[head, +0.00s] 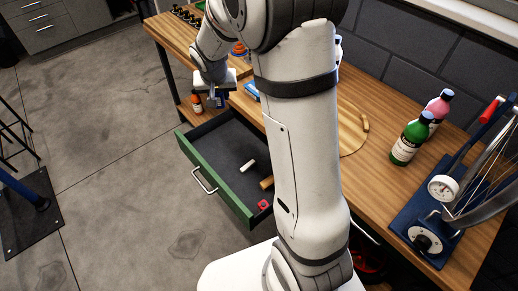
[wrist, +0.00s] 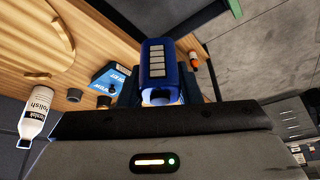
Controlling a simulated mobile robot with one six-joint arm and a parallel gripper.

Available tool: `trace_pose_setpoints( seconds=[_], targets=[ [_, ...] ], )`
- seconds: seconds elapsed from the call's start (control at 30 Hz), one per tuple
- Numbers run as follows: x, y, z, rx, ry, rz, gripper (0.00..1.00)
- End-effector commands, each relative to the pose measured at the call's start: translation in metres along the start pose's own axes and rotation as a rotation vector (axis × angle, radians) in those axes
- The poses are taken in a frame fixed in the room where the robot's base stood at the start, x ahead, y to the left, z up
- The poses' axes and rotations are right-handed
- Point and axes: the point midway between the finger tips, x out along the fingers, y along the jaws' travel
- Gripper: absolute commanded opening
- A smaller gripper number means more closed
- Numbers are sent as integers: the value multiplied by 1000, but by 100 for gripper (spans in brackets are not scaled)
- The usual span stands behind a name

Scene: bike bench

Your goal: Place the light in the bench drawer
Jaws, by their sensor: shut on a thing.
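The light is a blue block with a row of pale bars (wrist: 157,62). In the wrist view it sits between the fingers of my gripper (wrist: 160,92), which is shut on it. In the head view my gripper (head: 216,97) is above the far left end of the open drawer, near the bench edge; the light there is small and mostly hidden. The bench drawer (head: 224,185) is pulled out, with a green front, a silver handle and a dark inside. Part of its green edge also shows at the top of the wrist view (wrist: 235,8).
A white piece (head: 248,165), a wooden piece (head: 267,184) and a red piece (head: 263,205) lie at the drawer's near end. Its far part looks clear. A green bottle (head: 409,140) stands on the bench; my arm hides the middle.

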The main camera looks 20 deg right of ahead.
Motion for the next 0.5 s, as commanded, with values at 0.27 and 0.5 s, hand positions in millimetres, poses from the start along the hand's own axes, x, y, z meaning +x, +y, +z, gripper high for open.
trace_pose_setpoints(
  seconds=[0.27,0.5],
  targets=[
    [13,5,-4,14,-7,8,6],
    [61,6,16,44,-10,20,6]
  ],
)
